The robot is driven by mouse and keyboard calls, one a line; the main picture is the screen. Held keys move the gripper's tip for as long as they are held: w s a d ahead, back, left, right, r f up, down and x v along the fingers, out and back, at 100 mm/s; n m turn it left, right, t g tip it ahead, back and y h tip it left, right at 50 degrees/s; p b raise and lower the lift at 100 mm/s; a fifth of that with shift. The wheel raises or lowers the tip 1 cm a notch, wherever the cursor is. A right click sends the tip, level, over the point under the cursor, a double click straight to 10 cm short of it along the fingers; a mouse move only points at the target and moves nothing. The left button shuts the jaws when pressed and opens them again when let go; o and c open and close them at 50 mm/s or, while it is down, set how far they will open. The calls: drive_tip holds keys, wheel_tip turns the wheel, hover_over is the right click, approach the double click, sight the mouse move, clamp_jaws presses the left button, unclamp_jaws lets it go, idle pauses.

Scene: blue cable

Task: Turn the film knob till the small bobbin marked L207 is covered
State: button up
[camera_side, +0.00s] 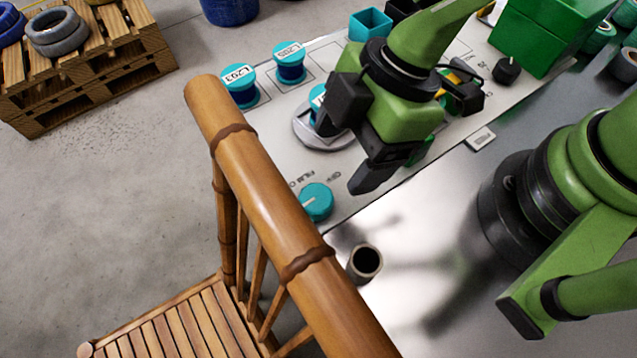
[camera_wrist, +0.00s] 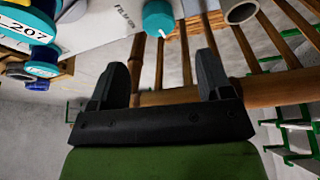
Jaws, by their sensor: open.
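The film knob (camera_side: 316,202) is a teal dial with a white pointer line, on the pale panel beside the printed word FILM. It also shows at the top of the wrist view (camera_wrist: 158,18). The bobbin marked L207 (camera_wrist: 22,27), blue with teal flanges, is at the wrist view's upper left. In the side view a partly hidden bobbin (camera_side: 317,98) stands on a round grey plate (camera_side: 318,135); its label is unreadable there. My gripper (camera_side: 368,182) is above the panel, right of the knob and apart from it. In the wrist view its jaws (camera_wrist: 162,75) are apart and empty.
A bamboo chair (camera_side: 262,185) stands close to the knob, its rail crossing the foreground. An open tube (camera_side: 365,262) is near the panel's front edge. Bobbins L203 (camera_side: 240,85) and another (camera_side: 289,62) stand behind. A green box (camera_side: 545,35) is at the back right.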

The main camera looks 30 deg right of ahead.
sight(318, 197)
drive_tip(key=x, duration=0.9)
drive_tip(key=shift+w+f, duration=0.15)
drive_tip(key=shift+c, duration=0.2)
drive_tip(key=c, duration=0.9)
